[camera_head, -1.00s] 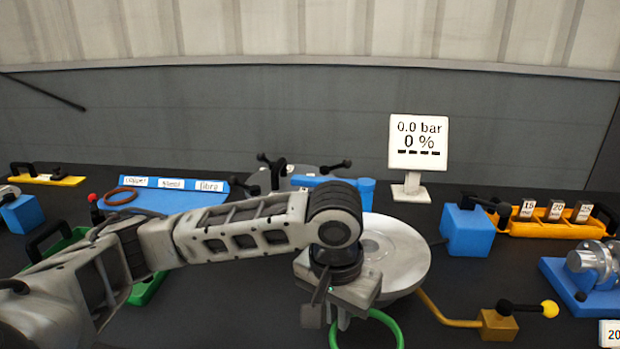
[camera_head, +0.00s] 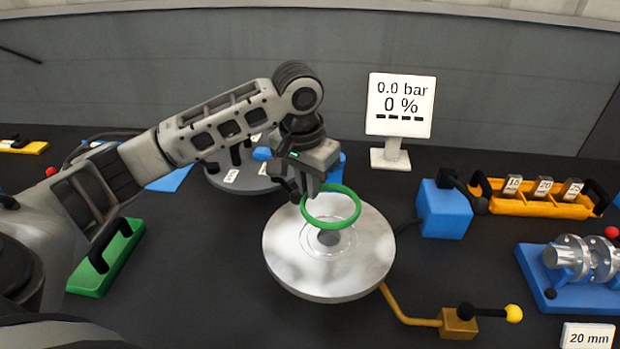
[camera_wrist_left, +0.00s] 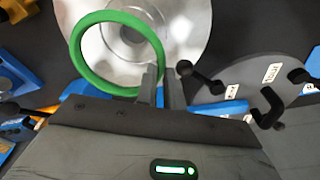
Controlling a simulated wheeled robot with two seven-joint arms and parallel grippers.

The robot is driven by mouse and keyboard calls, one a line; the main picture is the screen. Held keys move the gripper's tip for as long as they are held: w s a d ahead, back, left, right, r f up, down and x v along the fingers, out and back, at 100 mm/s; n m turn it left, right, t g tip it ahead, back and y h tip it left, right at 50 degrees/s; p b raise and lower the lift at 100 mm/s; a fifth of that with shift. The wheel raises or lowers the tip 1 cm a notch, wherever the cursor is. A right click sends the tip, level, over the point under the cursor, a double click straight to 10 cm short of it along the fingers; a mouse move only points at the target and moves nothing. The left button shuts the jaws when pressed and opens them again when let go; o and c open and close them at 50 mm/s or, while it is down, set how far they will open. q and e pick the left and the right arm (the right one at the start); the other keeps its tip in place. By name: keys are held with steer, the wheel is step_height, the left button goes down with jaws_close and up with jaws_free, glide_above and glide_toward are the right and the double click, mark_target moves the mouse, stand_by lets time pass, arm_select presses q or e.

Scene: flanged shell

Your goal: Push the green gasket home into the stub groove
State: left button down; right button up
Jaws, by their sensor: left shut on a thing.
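The green gasket (camera_head: 331,224) is a ring held by its far edge above a round silvery flanged disc (camera_head: 350,270) with a raised centre. My left gripper (camera_head: 314,190) is shut on the gasket's rim. In the left wrist view the fingers (camera_wrist_left: 160,88) grip one side of the gasket (camera_wrist_left: 82,60), and the disc (camera_wrist_left: 185,30) lies behind it. The stub at the disc's centre (camera_head: 330,238) shows partly through the ring; its groove is too small to make out. The gasket looks apart from the disc. My right gripper is not in view.
A display (camera_head: 400,105) reads 0.0 bar and 0 %. A grey round plate (camera_head: 245,178) with black handles stands behind left. A blue block (camera_head: 443,210), an orange rack (camera_head: 540,205) and a brass lever (camera_head: 458,322) are to the right.

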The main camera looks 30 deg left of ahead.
arm_select(q)
steer(key=shift+f, duration=1.05)
steer(key=shift+f+b, duration=0.55)
steer(key=shift+f, duration=1.35)
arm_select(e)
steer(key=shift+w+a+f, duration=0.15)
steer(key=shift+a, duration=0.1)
arm_select(q)
steer(key=shift+r, duration=0.1)
steer(key=shift+p, duration=0.6)
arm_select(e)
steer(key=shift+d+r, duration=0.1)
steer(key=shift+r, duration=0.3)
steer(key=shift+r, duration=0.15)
arm_select(q)
steer(key=shift+f, duration=0.5)
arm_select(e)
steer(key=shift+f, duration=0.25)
